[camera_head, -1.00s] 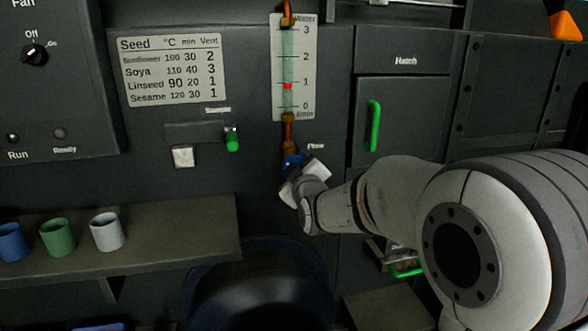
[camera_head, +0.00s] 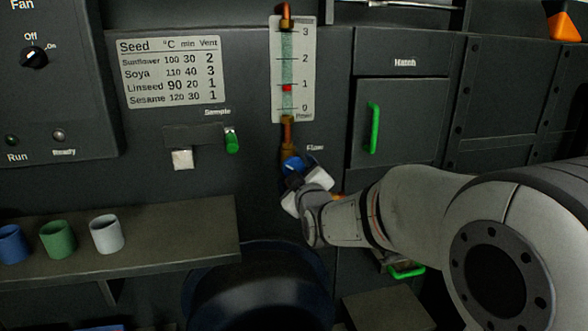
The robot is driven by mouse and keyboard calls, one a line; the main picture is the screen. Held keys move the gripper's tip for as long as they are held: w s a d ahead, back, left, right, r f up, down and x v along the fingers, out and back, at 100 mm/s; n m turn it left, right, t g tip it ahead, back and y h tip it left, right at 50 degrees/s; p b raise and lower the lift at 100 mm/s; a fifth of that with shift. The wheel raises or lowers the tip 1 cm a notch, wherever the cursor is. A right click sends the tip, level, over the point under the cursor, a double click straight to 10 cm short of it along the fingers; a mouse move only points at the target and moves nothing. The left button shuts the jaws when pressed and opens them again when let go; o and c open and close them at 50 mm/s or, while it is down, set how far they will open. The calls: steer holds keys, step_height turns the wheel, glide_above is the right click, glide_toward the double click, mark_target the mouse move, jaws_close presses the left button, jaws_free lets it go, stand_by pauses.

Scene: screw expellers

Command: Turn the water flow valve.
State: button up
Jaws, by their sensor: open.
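The blue water flow valve (camera_head: 292,164) sits under the "Flow" label, below the brass fitting of the flow gauge (camera_head: 293,70). The gauge has a 0 to 3 scale, and its red marker (camera_head: 287,88) stands a little below 1. My gripper (camera_head: 301,178) is at the valve, with its pale fingers just in front of and below it. The jaws are apart. The gripper hides the lower part of the valve, and I cannot tell whether the fingers touch it.
A green hatch handle (camera_head: 374,128) is right of the gauge, and a green sample lever (camera_head: 232,141) is to the left. A shelf (camera_head: 180,235) with blue, green and white cups is at lower left. A dark round vessel (camera_head: 258,290) stands below my gripper.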

steer(key=v, duration=0.5)
steer(key=s+d+r+m+g+h+p, duration=0.1)
steer(key=s+d+r+m+g+p, duration=0.3)
steer(key=s+p, duration=0.5)
steer(key=s+d+r+m+g+h+p, duration=0.2)
steer(key=s+d+r+m+g+p, duration=0.2)
steer(key=s+p, duration=0.5)
steer(key=s+d+r+m+g+h+p, duration=0.2)
steer(key=s+d+r+m+g+p, duration=0.2)
steer(key=s+d+g+p, duration=0.2)
steer(key=s+d+p, duration=0.2)
steer(key=s+p, duration=0.1)
steer(key=shift+r+g+p, duration=0.35)
steer(key=shift+r+g, duration=0.05)
